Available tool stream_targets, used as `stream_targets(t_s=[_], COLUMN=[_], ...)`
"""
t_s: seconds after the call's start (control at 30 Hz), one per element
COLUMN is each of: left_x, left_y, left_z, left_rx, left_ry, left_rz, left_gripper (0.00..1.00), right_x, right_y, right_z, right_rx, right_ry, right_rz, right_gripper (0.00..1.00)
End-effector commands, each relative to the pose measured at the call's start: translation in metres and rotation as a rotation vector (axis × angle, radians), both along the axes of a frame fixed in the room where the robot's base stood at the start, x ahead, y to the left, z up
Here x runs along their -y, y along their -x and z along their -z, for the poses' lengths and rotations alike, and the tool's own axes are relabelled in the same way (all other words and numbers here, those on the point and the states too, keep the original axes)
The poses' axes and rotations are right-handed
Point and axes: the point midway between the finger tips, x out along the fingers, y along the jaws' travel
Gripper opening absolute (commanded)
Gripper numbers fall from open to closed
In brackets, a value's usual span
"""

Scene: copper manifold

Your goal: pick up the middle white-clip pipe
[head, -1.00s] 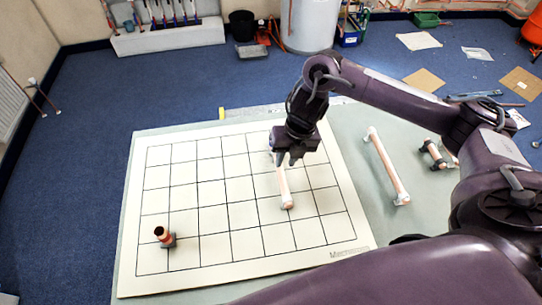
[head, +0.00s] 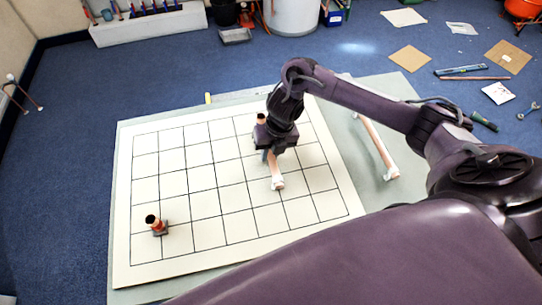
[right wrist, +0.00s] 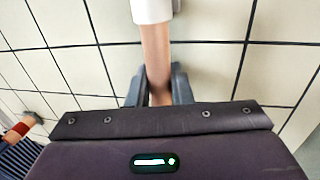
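A copper-coloured pipe (head: 275,168) with a white clip (head: 277,183) at its near end is over the gridded white board (head: 215,245). My right gripper (head: 269,156) is around it from above and hides its far part. In the right wrist view the pipe (right wrist: 155,48) runs between the two dark fingers (right wrist: 158,82), which appear to press on its sides; the white clip (right wrist: 152,10) is at the top. Whether it touches the board is unclear. A second pipe (head: 378,147) with a white clip lies on the table to the right. My left gripper is not in view.
A dark-topped copper fitting (head: 155,224) stands at the board's near left; another (head: 262,118) shows just behind my right gripper. The left and middle of the board are mostly clear. My right arm crosses the table's right side.

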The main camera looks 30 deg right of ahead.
Motion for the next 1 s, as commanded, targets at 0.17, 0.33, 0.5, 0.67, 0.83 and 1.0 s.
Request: stream_targets(t_s=[0.17,0.33,0.5,0.67,0.83,1.0], left_x=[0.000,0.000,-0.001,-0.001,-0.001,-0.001], left_y=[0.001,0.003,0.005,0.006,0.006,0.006], left_z=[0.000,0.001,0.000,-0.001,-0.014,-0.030], left_rx=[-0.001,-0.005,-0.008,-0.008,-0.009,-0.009], left_ry=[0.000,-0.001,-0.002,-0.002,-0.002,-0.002], left_rz=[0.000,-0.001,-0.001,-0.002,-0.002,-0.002], left_gripper=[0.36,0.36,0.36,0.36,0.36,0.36], right_x=[0.000,0.000,0.000,0.001,0.001,0.001], right_y=[0.000,0.000,-0.001,-0.001,-0.002,-0.003], right_z=[0.000,0.000,-0.005,-0.022,-0.062,-0.110], right_rx=[0.000,0.000,0.001,0.004,0.009,0.011], right_ry=[0.000,0.001,0.000,0.000,0.003,0.004], right_rz=[0.000,0.001,-0.001,-0.001,-0.001,-0.002], right_gripper=[0.00,0.00,0.00,0.00,0.00,0.00])
